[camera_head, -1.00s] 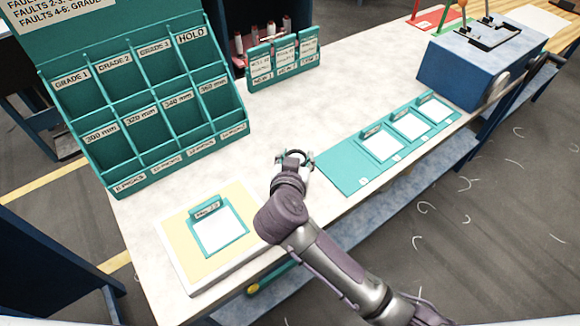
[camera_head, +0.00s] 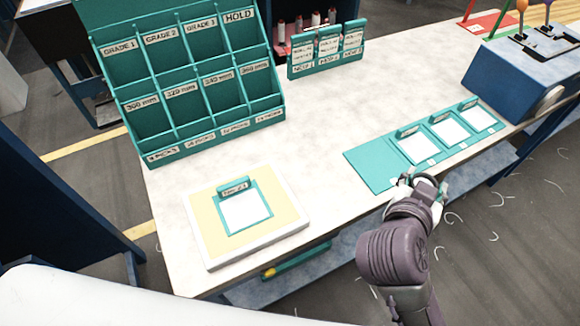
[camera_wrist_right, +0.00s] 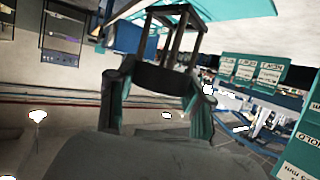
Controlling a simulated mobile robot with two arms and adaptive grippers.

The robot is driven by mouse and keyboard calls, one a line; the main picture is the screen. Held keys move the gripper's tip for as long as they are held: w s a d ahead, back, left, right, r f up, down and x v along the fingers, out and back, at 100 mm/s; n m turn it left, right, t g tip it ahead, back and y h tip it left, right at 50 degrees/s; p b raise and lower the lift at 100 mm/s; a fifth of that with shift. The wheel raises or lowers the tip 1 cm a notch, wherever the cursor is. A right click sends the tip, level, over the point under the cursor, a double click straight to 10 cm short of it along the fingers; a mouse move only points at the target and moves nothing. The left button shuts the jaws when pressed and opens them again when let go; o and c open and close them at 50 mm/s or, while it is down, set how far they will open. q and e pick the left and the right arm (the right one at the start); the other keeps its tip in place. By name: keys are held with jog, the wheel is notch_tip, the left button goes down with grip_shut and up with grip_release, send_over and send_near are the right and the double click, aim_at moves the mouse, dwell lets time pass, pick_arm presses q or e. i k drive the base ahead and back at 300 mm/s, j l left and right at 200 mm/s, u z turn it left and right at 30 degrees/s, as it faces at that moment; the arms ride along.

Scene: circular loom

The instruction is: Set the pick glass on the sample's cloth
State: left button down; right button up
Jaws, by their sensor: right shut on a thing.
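My right gripper (camera_head: 424,184) is at the front edge of the table, beside the teal mat with cloth squares. In the right wrist view the right gripper (camera_wrist_right: 158,85) is shut on a dark open-framed piece, which looks like the pick glass (camera_wrist_right: 170,50). In the head view the gripper mostly hides it. A white cloth (camera_head: 246,211) in a teal frame with a small label lies on the cream board (camera_head: 292,205) at the front left, well left of the gripper. My left gripper is not in view.
The teal mat (camera_head: 369,172) bears three white cloth squares. A teal sorting rack (camera_head: 150,157) stands at the back left, a smaller card holder (camera_head: 326,66) behind. A blue box (camera_head: 510,80) is at the right. The table middle (camera_head: 310,130) is clear.

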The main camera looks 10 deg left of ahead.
aim_at(244, 209)
jog(key=u, duration=0.4)
jog(key=l+u, duration=0.15)
jog(key=u, duration=0.6)
jog(key=l+u, duration=0.1)
jog(key=u, duration=0.3)
jog(key=k+l+u, duration=0.15)
jog(key=k+l, duration=0.05)
jog(key=k, duration=0.05)
